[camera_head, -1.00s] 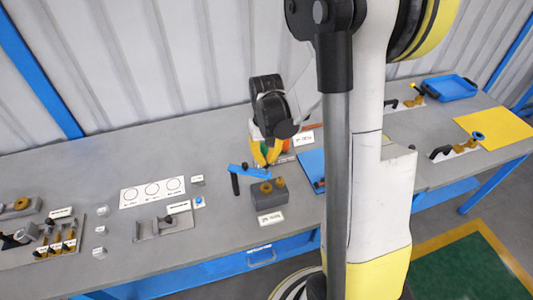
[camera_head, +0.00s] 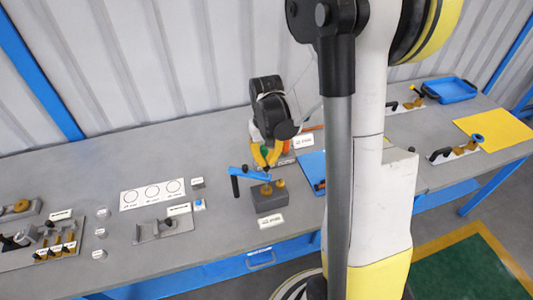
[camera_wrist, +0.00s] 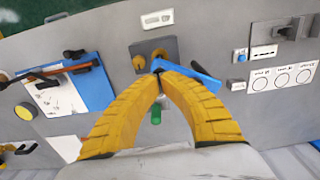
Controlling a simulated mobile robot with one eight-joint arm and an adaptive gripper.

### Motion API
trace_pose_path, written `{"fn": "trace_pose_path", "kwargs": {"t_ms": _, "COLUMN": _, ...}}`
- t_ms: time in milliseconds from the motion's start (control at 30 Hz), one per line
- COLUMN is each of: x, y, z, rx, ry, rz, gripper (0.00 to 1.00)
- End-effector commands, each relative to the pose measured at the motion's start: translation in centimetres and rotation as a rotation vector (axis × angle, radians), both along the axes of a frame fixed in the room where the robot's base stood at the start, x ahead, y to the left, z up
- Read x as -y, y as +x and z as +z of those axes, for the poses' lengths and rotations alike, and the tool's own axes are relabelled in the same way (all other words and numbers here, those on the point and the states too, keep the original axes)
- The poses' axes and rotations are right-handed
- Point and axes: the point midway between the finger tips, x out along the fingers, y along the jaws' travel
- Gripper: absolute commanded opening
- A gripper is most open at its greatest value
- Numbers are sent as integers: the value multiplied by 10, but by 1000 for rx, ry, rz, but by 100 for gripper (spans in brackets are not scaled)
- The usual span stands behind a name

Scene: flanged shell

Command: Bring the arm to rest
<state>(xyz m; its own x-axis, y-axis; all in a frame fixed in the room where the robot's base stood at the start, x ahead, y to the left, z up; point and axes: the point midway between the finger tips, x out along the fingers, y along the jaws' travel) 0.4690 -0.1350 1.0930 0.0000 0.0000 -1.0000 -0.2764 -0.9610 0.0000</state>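My gripper (camera_wrist: 157,70) has yellow fingers that curve inward and meet, or nearly meet, at their tips. It also shows in the head view (camera_head: 268,166), pointing down over the bench beside a blue bar (camera_head: 246,173) with a black handle (camera_head: 235,187). The blue bar shows again behind the right finger in the wrist view (camera_wrist: 204,75). I cannot tell whether the tips touch it; no clear grip shows. A grey block (camera_head: 270,200) with brass parts stands just below the tips, and a green cylinder (camera_wrist: 156,115) shows between the fingers. My arm fills the right of the head view.
The grey bench (camera_head: 100,160) holds a white card with circles (camera_head: 152,194), a grey bracket (camera_head: 163,230) and a fixture with brass parts (camera_head: 45,245) at left. A blue tray (camera_head: 455,89) and a yellow mat (camera_head: 495,130) lie at right. The bench's back left is clear.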

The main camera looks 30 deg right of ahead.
Motion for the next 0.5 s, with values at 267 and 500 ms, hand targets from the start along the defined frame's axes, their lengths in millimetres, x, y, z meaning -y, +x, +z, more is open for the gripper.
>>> {"fn": "trace_pose_path", "kwargs": {"t_ms": 267, "x": 0, "y": 0, "z": 12, "rx": 0, "ry": 0, "rz": 0, "gripper": 0}}
{"fn": "trace_pose_path", "kwargs": {"t_ms": 500, "x": 0, "y": 0, "z": 12, "rx": 0, "ry": 0, "rz": 0, "gripper": 0}}
